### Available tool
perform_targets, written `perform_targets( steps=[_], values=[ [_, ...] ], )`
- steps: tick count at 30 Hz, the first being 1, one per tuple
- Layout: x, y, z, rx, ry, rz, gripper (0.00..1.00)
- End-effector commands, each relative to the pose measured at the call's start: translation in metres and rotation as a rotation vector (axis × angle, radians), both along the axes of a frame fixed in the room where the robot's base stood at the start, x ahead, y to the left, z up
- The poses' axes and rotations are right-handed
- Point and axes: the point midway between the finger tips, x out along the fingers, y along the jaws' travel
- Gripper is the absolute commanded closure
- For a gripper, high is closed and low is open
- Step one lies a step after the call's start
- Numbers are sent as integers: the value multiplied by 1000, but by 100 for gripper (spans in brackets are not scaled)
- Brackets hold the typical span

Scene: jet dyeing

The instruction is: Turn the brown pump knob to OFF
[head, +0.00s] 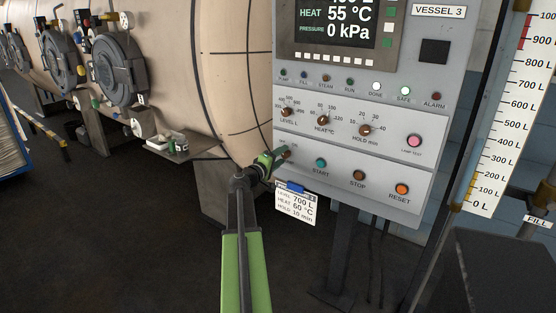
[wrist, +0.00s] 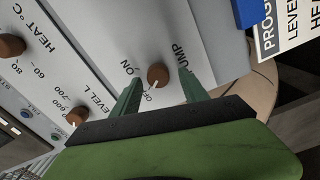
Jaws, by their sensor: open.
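The brown pump knob (wrist: 158,74) is on the control panel and shows between my open fingers in the wrist view. Its white pointer line points toward the OFF mark (wrist: 148,97); the ON mark (wrist: 130,68) is to the left. My gripper (wrist: 161,76) is open, with one green finger on each side of the knob and a gap to each. In the head view my gripper (head: 279,154) is at the panel's lower left and largely covers the pump knob.
The panel (head: 330,195) also has the level, heat and hold knobs (head: 364,130) above, and START (head: 321,163), STOP (head: 358,175) and RESET (head: 402,189) buttons to the right. A card (head: 297,203) hangs just below my gripper. The vessel (head: 180,70) is to the left.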

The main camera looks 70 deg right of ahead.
Motion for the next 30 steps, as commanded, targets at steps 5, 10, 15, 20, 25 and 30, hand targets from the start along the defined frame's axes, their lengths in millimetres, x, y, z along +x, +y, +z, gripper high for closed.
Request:
perform_targets(
  steps=[5, 10, 15, 20, 25, 30],
  values=[
    [3, 11, 0, 0, 0, 1, 48],
    [13, 51, 0, 0, 0, 3, 48],
    [26, 98, 0, 0, 0, 4, 48],
    [38, 137, 0, 0, 0, 3, 48],
    [45, 161, 0, 1, 0, 1, 48],
    [48, 169, 0, 0, 0, 0, 48]
  ],
)
